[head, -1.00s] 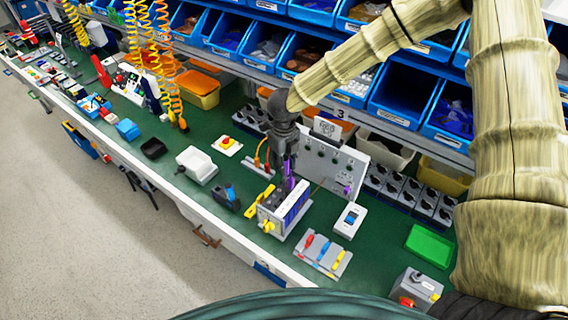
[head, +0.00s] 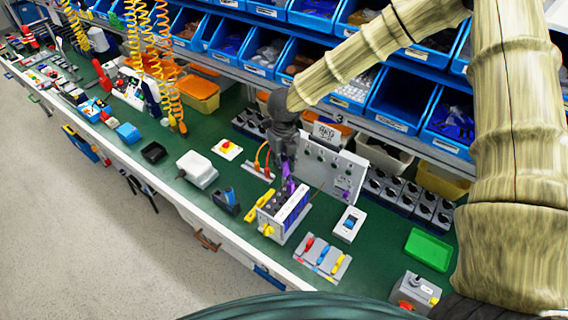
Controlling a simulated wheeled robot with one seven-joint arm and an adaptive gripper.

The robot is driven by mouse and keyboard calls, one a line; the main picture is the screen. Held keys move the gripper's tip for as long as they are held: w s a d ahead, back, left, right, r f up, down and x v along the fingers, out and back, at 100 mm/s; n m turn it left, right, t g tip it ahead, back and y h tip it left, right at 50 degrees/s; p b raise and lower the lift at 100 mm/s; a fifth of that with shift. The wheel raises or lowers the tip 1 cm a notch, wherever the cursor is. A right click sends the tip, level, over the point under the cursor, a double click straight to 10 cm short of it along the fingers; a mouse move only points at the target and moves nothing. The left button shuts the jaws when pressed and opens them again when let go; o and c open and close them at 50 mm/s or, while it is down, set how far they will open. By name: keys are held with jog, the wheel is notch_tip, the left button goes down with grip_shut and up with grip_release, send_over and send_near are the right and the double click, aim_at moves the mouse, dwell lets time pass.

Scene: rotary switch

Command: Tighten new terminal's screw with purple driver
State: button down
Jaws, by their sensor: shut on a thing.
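My gripper (head: 284,150) points down and is shut on the purple driver (head: 289,178). The driver is upright, with its lower end at the top of the grey terminal block fixture (head: 297,220) on the green bench. The screw and the new terminal are too small to tell apart, and I cannot tell whether the driver's tip is seated in a screw. My gripper and the driver hide part of the fixture's top.
A grey panel (head: 340,166) stands right behind the fixture. A white switch box (head: 349,224) and a grey holder (head: 322,257) with coloured tools lie to its right and front. A green tray (head: 428,248) lies further right. Blue bins (head: 404,98) line the back. Bare bench shows around (head: 375,255) the tray's left.

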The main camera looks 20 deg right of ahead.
aim_at(284, 157)
jog(key=shift+r, duration=2)
